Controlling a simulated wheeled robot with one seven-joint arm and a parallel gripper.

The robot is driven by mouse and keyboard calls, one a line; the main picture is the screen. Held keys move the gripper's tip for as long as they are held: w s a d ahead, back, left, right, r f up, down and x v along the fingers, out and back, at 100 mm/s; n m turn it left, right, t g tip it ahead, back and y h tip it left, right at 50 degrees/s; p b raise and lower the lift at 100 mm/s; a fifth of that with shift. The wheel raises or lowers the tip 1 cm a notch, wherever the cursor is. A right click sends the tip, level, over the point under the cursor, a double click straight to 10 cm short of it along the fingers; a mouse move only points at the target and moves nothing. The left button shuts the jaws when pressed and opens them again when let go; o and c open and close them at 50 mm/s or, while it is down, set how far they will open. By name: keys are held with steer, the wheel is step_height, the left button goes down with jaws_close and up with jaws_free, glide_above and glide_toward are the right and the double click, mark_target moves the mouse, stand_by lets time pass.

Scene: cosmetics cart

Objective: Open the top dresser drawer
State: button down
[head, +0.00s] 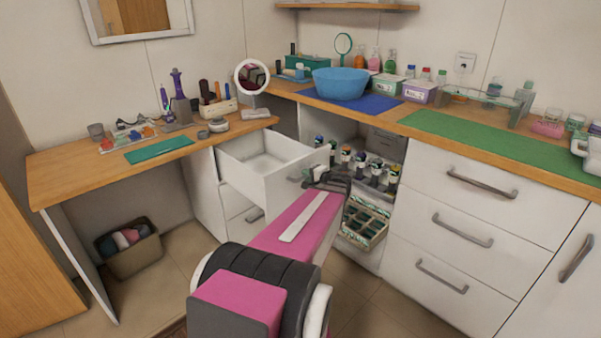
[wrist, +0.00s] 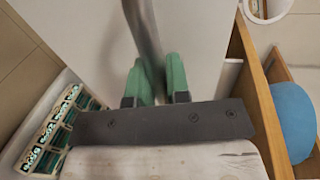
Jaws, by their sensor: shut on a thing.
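The top dresser drawer (head: 262,168) is white and stands pulled out from the dresser under the wooden worktop. Its inside shows and looks empty. My gripper (head: 322,178) is at the drawer's front in the head view. In the wrist view, the green fingertips of my gripper (wrist: 158,82) are closed around the grey bar handle (wrist: 143,38) on the white drawer front (wrist: 90,30). In the head view my gripper and arm hide part of the handle and the drawer front.
A blue bowl (head: 340,83) stands on the worktop. A bin (head: 130,250) sits under the desk at left.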

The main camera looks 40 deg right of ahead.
steer(key=shift+s, duration=0.35)
steer(key=c, duration=1.1)
jaws_free()
steer(key=shift+s, duration=0.1)
steer(key=v, duration=1)
steer(key=shift+s, duration=0.3)
